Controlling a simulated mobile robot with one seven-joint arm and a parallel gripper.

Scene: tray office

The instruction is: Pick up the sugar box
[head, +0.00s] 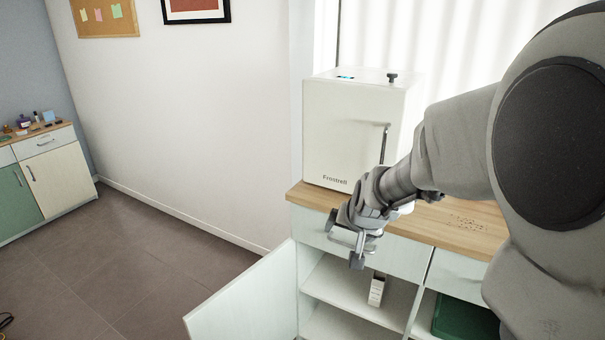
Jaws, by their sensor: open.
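A small upright white box with a dark top or side (377,290) stands on the upper shelf inside the open cabinet (345,285). It is the only box I see there, and its label is too small to read, so I cannot confirm it is the sugar box. My gripper (345,247) is in front of the cabinet's drawer front, above and a little left of the box. It is open, apart from the box, with nothing seen between its fingers.
The cabinet door (245,298) stands open to the left. A white mini fridge (345,130) sits on the wooden countertop (312,194). A green object (462,318) lies in the right compartment. Another cabinet (58,175) with small items is far left. The floor (130,262) between is clear.

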